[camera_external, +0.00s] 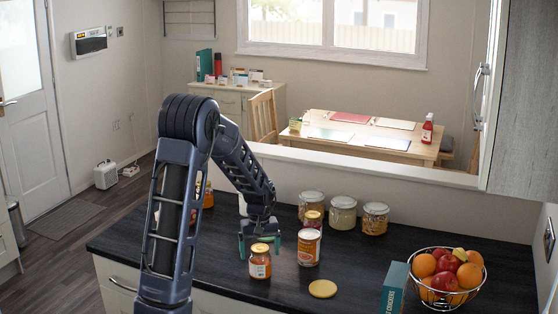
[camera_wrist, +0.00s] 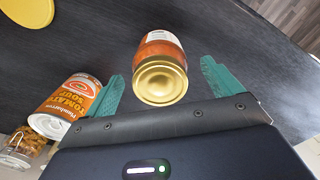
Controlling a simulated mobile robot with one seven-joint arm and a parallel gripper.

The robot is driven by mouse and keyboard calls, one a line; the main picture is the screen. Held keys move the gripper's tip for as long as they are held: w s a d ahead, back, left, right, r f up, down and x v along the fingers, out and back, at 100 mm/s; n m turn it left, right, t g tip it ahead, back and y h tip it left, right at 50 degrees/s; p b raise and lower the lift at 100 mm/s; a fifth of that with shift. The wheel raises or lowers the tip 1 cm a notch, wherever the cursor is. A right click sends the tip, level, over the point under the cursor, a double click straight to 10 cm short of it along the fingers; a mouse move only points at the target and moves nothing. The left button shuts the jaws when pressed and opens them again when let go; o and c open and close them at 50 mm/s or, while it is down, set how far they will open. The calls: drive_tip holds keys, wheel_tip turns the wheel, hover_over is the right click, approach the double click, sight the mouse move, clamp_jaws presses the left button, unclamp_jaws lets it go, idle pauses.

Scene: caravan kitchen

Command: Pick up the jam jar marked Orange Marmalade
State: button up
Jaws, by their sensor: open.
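A small jar of orange contents with a gold lid (camera_external: 260,264) stands on the dark counter; its label is too small to read. In the wrist view this jar (camera_wrist: 160,80) lies between the two green fingers, lid towards me, with gaps on both sides. My gripper (camera_external: 259,243) is open and empty, close to the jar in the external view. In the wrist view my gripper (camera_wrist: 163,70) has its fingers spread to either side of the jar, apart from it. Another orange jar (camera_external: 208,198) is partly hidden behind my arm.
Several storage jars (camera_external: 342,214) stand farther back. A yellow disc (camera_external: 322,289), a teal box (camera_external: 394,288) and a fruit basket (camera_external: 445,298) are to the right.

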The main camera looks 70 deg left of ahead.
drive_tip(key=shift+f, duration=1)
drive_tip(key=c, duration=1.5)
